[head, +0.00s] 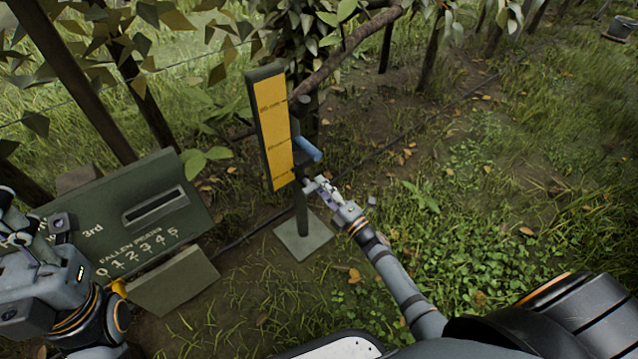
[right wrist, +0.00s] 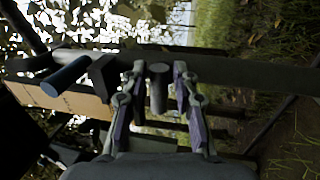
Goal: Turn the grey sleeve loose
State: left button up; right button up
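A short dark grey sleeve (right wrist: 158,90) sticks out from the dark post (right wrist: 240,72) in the right wrist view. The open fingers of my right gripper (right wrist: 159,95) stand on either side of it, with a visible gap at each side. In the head view my right gripper (head: 318,187) is at the post, just below a blue cylinder (head: 307,149), and the sleeve cannot be made out there. The blue cylinder (right wrist: 64,76) is left of the fingers in the wrist view. My left gripper (head: 16,222) is at the left edge, partly cut off, its opening unclear.
A yellow-faced board (head: 272,130) stands upright beside the post, which rises from a square base plate (head: 302,236). A green slotted box marked "FALLEN PEARS" (head: 150,205) stands to the left. A branch (head: 345,50) crosses above. Grass to the right is open.

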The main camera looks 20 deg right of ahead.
jog(key=v, duration=1)
jog(key=shift+s, duration=0.1)
